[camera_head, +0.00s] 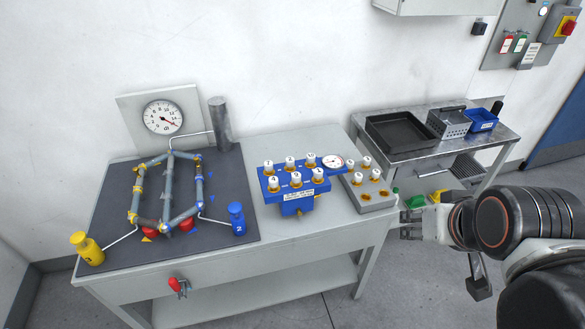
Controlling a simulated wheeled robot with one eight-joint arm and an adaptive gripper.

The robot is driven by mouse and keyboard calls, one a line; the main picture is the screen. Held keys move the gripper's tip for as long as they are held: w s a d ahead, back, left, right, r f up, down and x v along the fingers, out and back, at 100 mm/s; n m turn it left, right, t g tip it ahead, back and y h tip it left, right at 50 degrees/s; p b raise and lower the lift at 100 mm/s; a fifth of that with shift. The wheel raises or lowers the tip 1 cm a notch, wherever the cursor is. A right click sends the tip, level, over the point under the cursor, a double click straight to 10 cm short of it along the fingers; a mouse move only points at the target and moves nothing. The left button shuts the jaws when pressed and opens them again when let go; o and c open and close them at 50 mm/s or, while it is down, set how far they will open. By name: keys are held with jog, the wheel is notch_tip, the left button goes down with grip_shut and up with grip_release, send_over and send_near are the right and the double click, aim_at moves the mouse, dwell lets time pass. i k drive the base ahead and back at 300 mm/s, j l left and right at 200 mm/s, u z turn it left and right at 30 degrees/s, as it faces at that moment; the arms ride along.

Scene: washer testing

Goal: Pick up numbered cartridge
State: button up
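Several small white numbered cartridges stand upright in two rows on a blue block (297,203). The back row includes a cartridge marked 7 (268,164). The front row includes one that looks like 4 (273,181); other digits are too small to read surely. Beside it on the right, a grey block (376,203) holds more white cartridges (357,178) in orange-ringed seats; their numbers are unclear. My gripper (404,225) is at the table's right edge, just right of and apart from the grey block. Its fingers look spread, with nothing visible between them.
A pipe loop (138,190) with a blue bottle (237,218) and a yellow bottle (87,248) occupies the dark mat at left. A side table (480,142) with a black tray (401,133) stands behind right. Green and yellow objects lie near my gripper.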

aim_at(269, 170)
jog(key=i+j+u, duration=0.65)
jog(key=i, duration=0.25)
jog(key=l, duration=0.1)
